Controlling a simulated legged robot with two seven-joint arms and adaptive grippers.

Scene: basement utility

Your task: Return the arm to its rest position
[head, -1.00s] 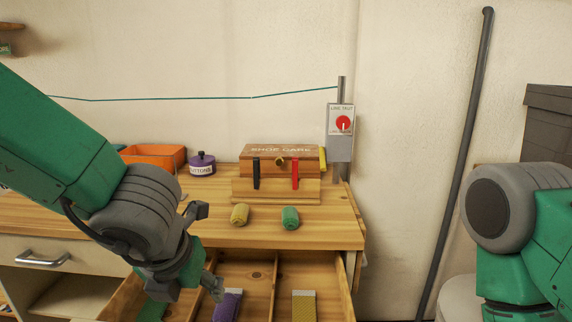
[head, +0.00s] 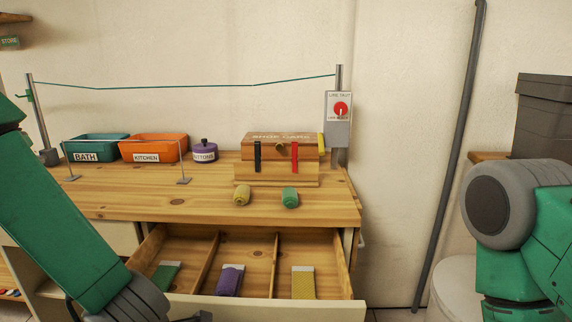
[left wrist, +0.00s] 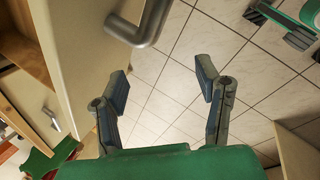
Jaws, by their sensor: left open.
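My left arm comes in from the left edge of the head view and points down in front of the open drawer. Its gripper is mostly below the bottom edge of that view. In the left wrist view my left gripper (left wrist: 163,88) is open and empty, with its two fingers apart over the tiled floor (left wrist: 185,60). A metal drawer handle (left wrist: 140,28) is just beyond the fingers, apart from them. My right arm stands at the right of the head view, and its gripper is out of sight.
The open drawer (head: 262,307) holds green, purple and yellow packets in separate compartments. The bench top (head: 110,201) carries a teal bin (head: 95,149), an orange bin (head: 152,149), a purple button pot (head: 204,153), a shoe care box (head: 277,175) and two rolls.

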